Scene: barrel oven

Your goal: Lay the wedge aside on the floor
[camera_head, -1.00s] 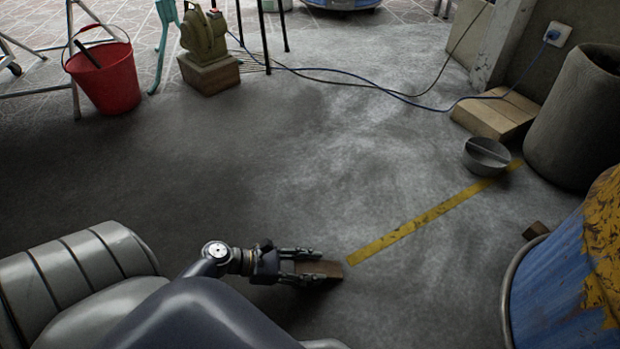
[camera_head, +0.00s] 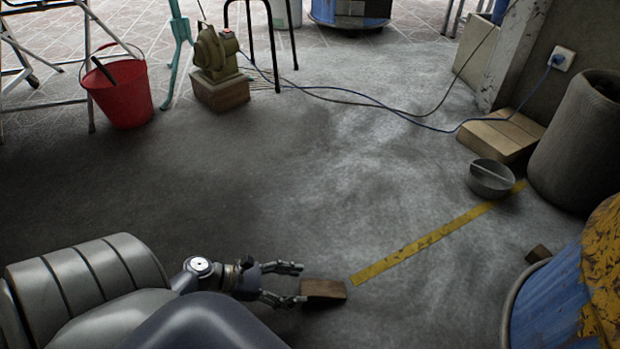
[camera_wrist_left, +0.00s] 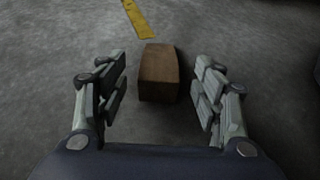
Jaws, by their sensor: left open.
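The brown wooden wedge (camera_head: 323,289) lies on the grey floor near the lower middle of the head view, just left of the near end of the yellow stripe. My left gripper (camera_head: 299,283) is open and stands just to the left of the wedge, its fingers pointing at it. In the left wrist view the wedge (camera_wrist_left: 159,73) lies ahead, centred between the spread fingers of the left gripper (camera_wrist_left: 161,92), with a gap on each side. My right gripper is not in view.
A yellow stripe (camera_head: 432,235) runs across the floor. A blue and yellow barrel (camera_head: 552,300) stands at the lower right, with a small brown block (camera_head: 538,254) beside it. A metal bowl (camera_head: 490,180), a wooden block (camera_head: 500,138) and a red bucket (camera_head: 122,92) stand farther off. The middle floor is clear.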

